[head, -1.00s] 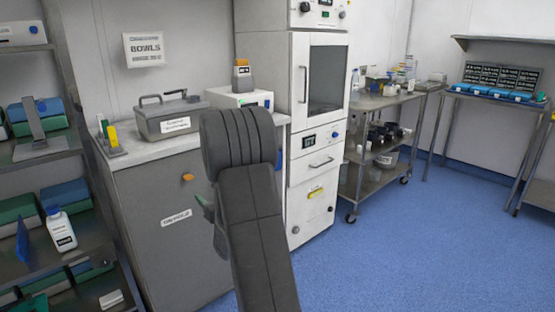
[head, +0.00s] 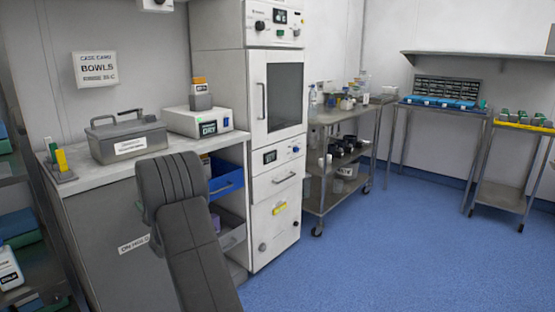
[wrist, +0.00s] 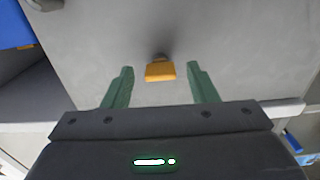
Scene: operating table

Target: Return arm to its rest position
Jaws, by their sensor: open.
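My arm (head: 195,235) is dark grey and rises from the bottom of the head view in front of the grey cabinet (head: 100,215). My gripper is hidden behind it there. In the wrist view, my gripper (wrist: 159,68) is open, with two green fingers spread apart. An orange knob (wrist: 160,71) on a grey panel (wrist: 230,50) shows in the gap between the fingers. The fingers appear clear of the knob on both sides. I cannot tell how far in front of the panel they are.
A countertop holds a grey lidded box (head: 127,137) and a white device (head: 198,120). A blue bin (head: 225,178) sits in shelving beside the tall white cabinet (head: 272,150). A steel cart (head: 325,206) stands further right. The blue floor (head: 390,260) at right is clear.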

